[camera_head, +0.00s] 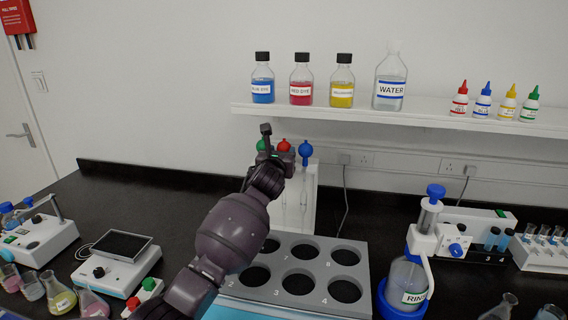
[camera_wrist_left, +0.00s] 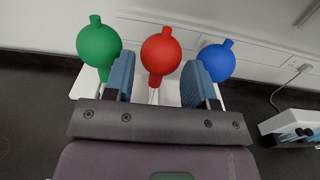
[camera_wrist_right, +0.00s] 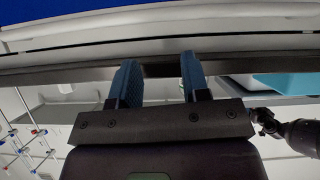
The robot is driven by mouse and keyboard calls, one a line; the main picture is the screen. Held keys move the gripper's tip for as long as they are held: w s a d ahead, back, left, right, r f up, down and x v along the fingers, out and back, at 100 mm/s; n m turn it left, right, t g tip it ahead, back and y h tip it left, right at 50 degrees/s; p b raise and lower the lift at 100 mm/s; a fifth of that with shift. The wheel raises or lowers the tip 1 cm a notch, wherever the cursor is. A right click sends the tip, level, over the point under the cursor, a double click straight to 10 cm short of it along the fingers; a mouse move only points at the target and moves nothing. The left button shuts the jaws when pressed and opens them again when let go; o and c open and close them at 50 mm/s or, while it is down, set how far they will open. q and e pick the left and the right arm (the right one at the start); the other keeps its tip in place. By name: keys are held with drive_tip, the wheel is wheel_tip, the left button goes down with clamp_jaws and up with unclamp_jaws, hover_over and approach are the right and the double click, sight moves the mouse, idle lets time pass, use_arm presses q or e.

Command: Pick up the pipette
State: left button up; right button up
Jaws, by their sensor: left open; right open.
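Three pipettes with coloured bulbs stand in a white rack (camera_head: 311,205): a green-bulbed one (camera_wrist_left: 98,42), a red-bulbed one (camera_wrist_left: 161,52) and a blue-bulbed one (camera_wrist_left: 217,61). They also show in the head view as green (camera_head: 261,145), red (camera_head: 284,146) and blue (camera_head: 305,150) bulbs. My left gripper (camera_wrist_left: 160,80) is open, its fingers on either side of the red bulb in the left wrist view; contact cannot be told. Its arm hides part of the rack in the head view. My right gripper (camera_wrist_right: 157,78) is open and empty, away from the pipettes.
A grey tray with numbered round holes (camera_head: 318,268) lies in front of the rack. A rinse bottle stand (camera_head: 408,280) is to the right, a scale (camera_head: 118,262) to the left. A shelf (camera_head: 400,117) with dye bottles runs above.

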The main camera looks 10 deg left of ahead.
use_arm(q)
drive_tip(key=shift+w+d+r, duration=0.1)
drive_tip(key=shift+w+r, duration=0.05)
drive_tip(key=shift+w, duration=1.6)
drive_tip(key=shift+c, duration=1.1)
use_arm(e)
drive_tip(key=shift+s+f, duration=0.45)
drive_tip(key=shift+f, duration=0.05)
drive_tip(key=shift+w, duration=0.1)
